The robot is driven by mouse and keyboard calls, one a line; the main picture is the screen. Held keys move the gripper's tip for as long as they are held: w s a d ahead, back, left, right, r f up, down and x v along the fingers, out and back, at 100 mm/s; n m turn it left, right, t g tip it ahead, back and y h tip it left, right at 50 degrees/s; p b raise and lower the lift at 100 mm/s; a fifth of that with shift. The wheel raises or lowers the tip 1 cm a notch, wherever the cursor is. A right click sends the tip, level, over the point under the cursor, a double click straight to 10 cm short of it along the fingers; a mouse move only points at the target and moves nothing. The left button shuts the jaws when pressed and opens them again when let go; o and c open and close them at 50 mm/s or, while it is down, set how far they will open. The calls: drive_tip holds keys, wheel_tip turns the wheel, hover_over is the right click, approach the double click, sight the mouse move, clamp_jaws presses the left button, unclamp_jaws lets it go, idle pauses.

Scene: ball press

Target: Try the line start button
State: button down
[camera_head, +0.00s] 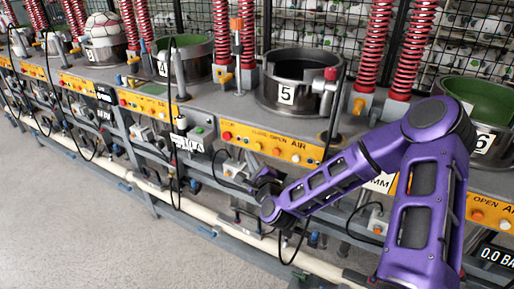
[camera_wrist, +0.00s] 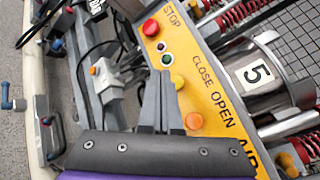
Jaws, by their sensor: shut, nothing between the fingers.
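A yellow control panel (camera_head: 270,143) sits below the round press marked 5. It also shows in the wrist view (camera_wrist: 211,90). There it carries a red button (camera_wrist: 151,27) by the word STOP, a green button (camera_wrist: 167,59), a yellow button (camera_wrist: 177,81) by CLOSE and an orange button (camera_wrist: 194,121) by OPEN. I cannot read a start label on any button. My gripper (camera_wrist: 161,78) is shut and empty, with its fingertips just beside the green and yellow buttons in the picture. I cannot tell whether it touches the panel. In the head view my gripper (camera_head: 264,180) is small and dark, below the panel.
Press 5 (camera_head: 284,113) stands above the panel, with red springs (camera_head: 371,45) behind it. More presses line the bench to the left and right. Hanging black cables (camera_head: 174,150) and a cream pipe (camera_head: 200,212) run below. The grey floor at left is clear.

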drive_tip(key=shift+s+a, duration=0.5)
drive_tip(key=shift+s, duration=0.25)
drive_tip(key=shift+s+a, duration=0.45)
drive_tip(key=shift+s, duration=0.3)
